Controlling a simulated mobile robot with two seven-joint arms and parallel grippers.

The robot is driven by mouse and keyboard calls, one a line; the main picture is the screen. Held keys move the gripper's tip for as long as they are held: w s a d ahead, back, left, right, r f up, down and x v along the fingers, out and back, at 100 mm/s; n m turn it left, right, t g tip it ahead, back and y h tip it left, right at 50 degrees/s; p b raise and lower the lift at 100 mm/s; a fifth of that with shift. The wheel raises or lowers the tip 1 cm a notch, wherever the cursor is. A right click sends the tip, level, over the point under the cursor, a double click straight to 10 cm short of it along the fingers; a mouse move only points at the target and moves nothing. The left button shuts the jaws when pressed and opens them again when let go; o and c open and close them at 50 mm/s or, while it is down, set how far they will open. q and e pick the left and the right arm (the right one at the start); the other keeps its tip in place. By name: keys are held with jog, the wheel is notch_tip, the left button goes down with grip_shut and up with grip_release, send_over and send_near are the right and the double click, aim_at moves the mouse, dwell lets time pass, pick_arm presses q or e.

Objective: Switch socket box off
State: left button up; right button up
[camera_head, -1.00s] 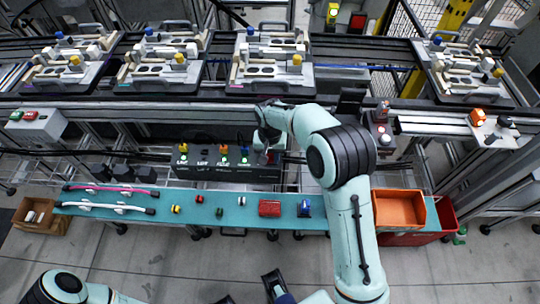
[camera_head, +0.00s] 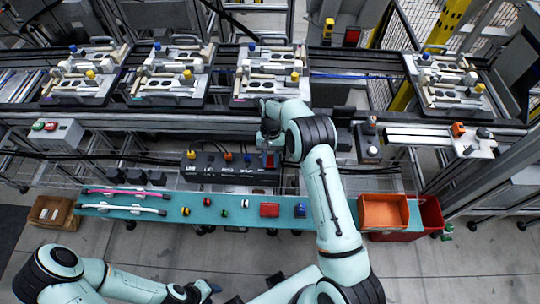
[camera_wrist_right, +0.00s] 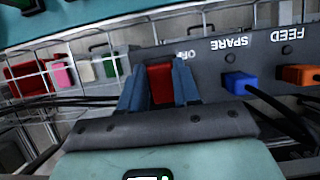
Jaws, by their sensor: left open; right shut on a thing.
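The dark socket box (camera_head: 212,176) stands behind the teal shelf in the head view, with yellow, orange and blue plugs along its top. No green lamps glow on it. My right gripper (camera_head: 268,148) is at its right end, partly hidden by my arm. The switch's exact tilt is hard to tell. My left gripper (camera_head: 210,288) is open and empty, low in the head view, away from the box.
The teal shelf (camera_head: 170,210) holds cables and small coloured parts. An orange bin (camera_head: 384,211) is at its right end. Pallet fixtures (camera_head: 270,75) line the conveyor behind. In the wrist view, the blue plug (camera_wrist_right: 240,83) and its cable are close to my right gripper.

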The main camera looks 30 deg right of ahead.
aim_at(270, 162)
pick_arm(q)
jog(key=shift+s, duration=0.15)
pick_arm(e)
jog(key=o, duration=1.1)
jog(key=shift+c, duration=0.2)
jog(key=shift+r, duration=0.1)
pick_arm(q)
jog(key=shift+w+r+p, duration=0.65)
jog(key=shift+w+r, duration=0.2)
jog(key=shift+r, duration=0.05)
pick_arm(e)
notch_tip(270, 162, up, 20)
